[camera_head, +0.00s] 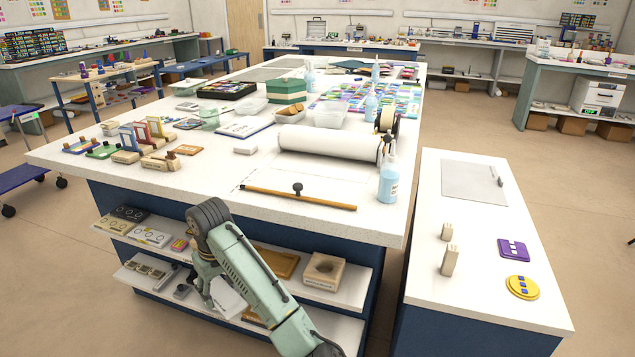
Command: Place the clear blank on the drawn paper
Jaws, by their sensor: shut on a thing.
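My gripper (203,287) hangs low in front of the big table's lower shelf, partly hidden by my own green arm. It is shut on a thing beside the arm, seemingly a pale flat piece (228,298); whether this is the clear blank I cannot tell. White paper (283,178) lies on the front of the big table, below the white roll, with faint marks on it. A long wooden strip (322,201) with a dark knob lies along its front. My gripper is well below and left of this paper.
The big table's edge (215,205) and the shelf (335,291) with boxes and blocks are close to my arm. A spray bottle (388,180) stands right of the paper. The side table (435,300) holds a grey sheet (473,181), wooden blocks, and purple and yellow pieces.

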